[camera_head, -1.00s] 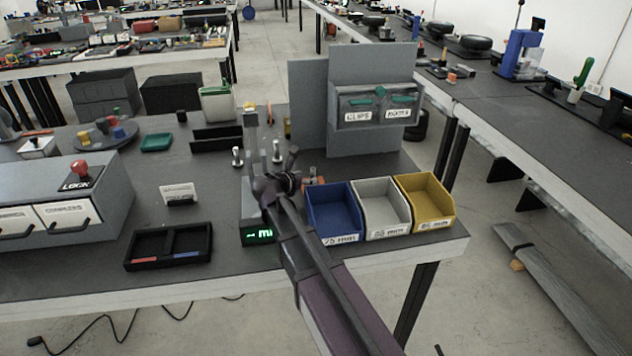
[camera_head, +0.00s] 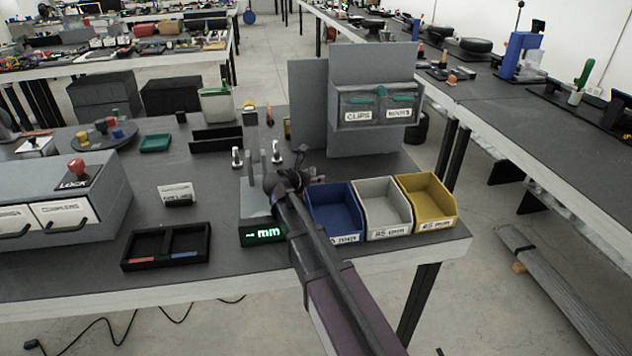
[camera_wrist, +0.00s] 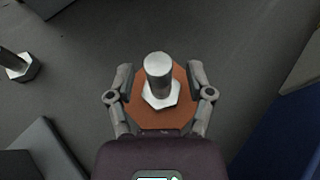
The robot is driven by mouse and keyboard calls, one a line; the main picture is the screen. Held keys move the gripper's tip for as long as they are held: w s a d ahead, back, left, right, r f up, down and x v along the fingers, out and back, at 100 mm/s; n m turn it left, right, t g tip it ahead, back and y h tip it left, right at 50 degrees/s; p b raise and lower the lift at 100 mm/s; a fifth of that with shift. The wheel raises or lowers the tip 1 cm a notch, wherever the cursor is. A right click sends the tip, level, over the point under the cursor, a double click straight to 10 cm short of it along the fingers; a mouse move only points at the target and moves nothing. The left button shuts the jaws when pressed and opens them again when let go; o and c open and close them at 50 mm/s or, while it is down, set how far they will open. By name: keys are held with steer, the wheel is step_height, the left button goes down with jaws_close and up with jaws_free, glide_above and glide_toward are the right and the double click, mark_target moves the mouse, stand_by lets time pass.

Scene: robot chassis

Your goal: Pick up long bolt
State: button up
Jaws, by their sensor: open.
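In the wrist view a silver bolt (camera_wrist: 158,75) stands upright, hex head down, on an orange-brown pad (camera_wrist: 160,117). My gripper (camera_wrist: 160,72) is open, with one finger on each side of this bolt and a gap on both sides. A second silver bolt (camera_wrist: 17,66) stands on the table at the left of the wrist view. In the head view two upright silver bolts (camera_head: 237,156) (camera_head: 276,152) stand left of my gripper (camera_head: 300,162). The pad is hidden behind my arm there. I cannot tell from these views which bolt is longest.
A blue bin (camera_head: 335,209), a grey bin (camera_head: 385,209) and a yellow bin (camera_head: 427,197) stand right of my arm. A gauge with a green mm display (camera_head: 264,234) is close on the left. A black two-slot tray (camera_head: 165,248) lies further left. A grey panel (camera_head: 372,65) rises behind.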

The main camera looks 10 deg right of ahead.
mark_target(313, 168)
jaws_close()
steer(key=shift+r, duration=0.15)
step_height(313, 168, up, 10)
steer(key=p, duration=1)
stand_by(0.8)
